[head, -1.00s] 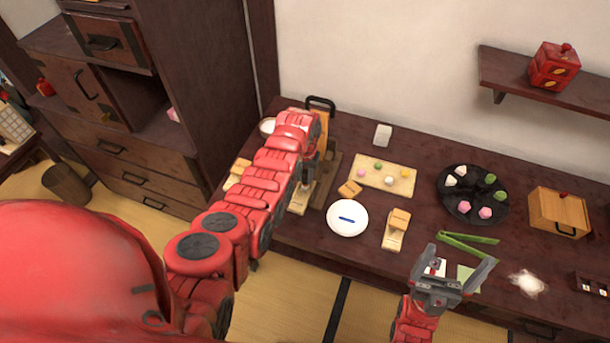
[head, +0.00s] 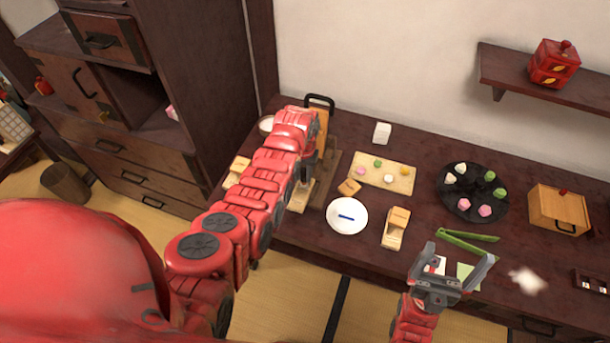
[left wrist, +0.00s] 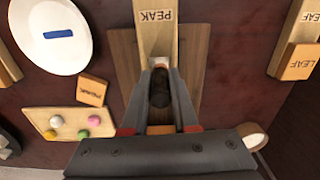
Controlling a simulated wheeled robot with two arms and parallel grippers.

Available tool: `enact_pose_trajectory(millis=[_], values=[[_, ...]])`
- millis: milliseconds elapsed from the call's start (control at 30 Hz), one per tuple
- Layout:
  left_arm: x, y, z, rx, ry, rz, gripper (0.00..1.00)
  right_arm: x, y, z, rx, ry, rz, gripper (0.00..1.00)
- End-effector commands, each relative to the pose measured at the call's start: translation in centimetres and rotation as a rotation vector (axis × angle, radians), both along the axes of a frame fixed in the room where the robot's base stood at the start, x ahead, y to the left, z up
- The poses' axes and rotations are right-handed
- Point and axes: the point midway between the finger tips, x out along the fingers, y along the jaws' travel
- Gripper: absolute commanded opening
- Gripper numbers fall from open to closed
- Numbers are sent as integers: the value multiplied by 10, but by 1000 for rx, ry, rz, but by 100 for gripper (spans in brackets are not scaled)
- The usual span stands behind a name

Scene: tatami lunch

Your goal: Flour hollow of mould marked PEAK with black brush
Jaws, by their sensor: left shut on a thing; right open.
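The mould marked PEAK (left wrist: 155,35) lies on a dark wooden board (left wrist: 190,70) in the left wrist view; part of it shows below my left arm in the head view (head: 299,198). My left gripper (left wrist: 160,72) is over the mould's near end, shut on a dark thing that looks like the black brush (left wrist: 159,88). A pale tip shows between the fingers. The fingers hide much of the brush and the hollow, so I cannot tell whether they touch. My right gripper (head: 462,260) is open and empty near the table's front edge.
A loose PEAK block (left wrist: 92,90) and a white plate (head: 347,228) are beside the board. A LEAF mould (left wrist: 285,50) lies on its other side. A sweets board (head: 400,188), black tray (head: 474,203), green tongs (head: 465,240) and white flour patch (head: 528,280) are further right.

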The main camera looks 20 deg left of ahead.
Motion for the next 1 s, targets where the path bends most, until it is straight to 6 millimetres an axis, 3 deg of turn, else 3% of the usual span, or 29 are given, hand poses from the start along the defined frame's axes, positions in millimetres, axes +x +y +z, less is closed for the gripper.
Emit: enact_pose_trajectory(millis=[467,1000], values=[[4,-2,0,0,-1,0,0,0,0,-9,0,0,0,99],[-4,-2,-1,0,1,-1,0,0,0,0,0,0,0,99]])
